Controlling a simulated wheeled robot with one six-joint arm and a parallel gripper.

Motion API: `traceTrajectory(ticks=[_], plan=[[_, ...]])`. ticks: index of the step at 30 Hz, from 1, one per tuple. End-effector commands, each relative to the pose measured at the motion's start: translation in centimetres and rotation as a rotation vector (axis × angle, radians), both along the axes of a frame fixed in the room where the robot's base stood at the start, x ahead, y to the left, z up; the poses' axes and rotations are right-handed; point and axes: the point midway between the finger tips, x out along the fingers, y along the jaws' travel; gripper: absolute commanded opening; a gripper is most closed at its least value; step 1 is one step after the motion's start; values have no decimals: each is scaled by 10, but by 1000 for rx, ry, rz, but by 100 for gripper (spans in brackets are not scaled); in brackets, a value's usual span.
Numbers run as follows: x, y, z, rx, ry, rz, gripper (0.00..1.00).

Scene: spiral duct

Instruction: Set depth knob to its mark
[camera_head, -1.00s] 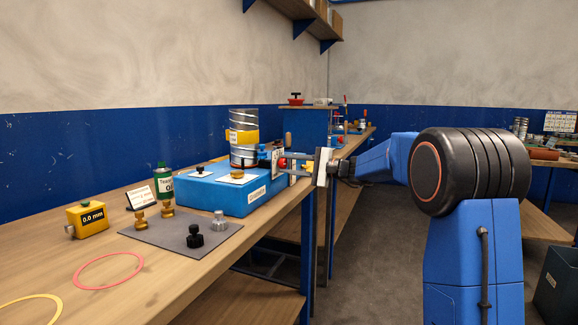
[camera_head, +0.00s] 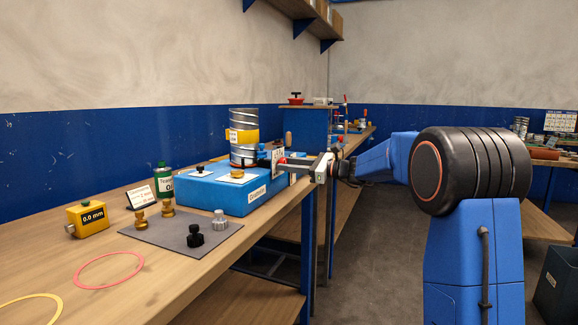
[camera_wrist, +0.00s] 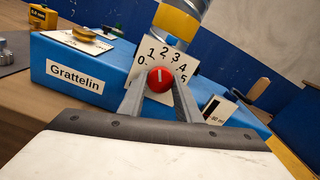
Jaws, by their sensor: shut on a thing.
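The red depth knob (camera_wrist: 161,78) has a short white line and sits in front of a white dial plate (camera_wrist: 151,43) numbered 0 to 5. In the wrist view the line stands nearly upright, roughly toward the 2. My gripper (camera_wrist: 160,88) is shut on the knob, one finger on each side. In the head view my gripper (camera_head: 283,163) reaches in from the right to the dial plate (camera_head: 277,158) at the end of the blue machine (camera_head: 215,188). The fingers hide part of the knob there. I cannot make out a separate target mark on the dial.
A silver duct with a yellow band (camera_head: 244,136) stands on the machine. A small scale card (camera_wrist: 217,109) is right of the dial. A grey mat (camera_head: 172,231) with several knobs and a yellow gauge (camera_head: 88,219) lie left on the bench. The floor aisle is clear.

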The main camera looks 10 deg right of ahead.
Motion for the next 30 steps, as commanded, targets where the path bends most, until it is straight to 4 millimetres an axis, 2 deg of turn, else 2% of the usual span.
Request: traceTrajectory(ticks=[12, 29, 30], plan=[[0, -1, -3, 112, 161, 0, 8], [-1, 0, -3, 130, 185, 0, 8], [-1, 0, -3, 130, 185, 0, 38]])
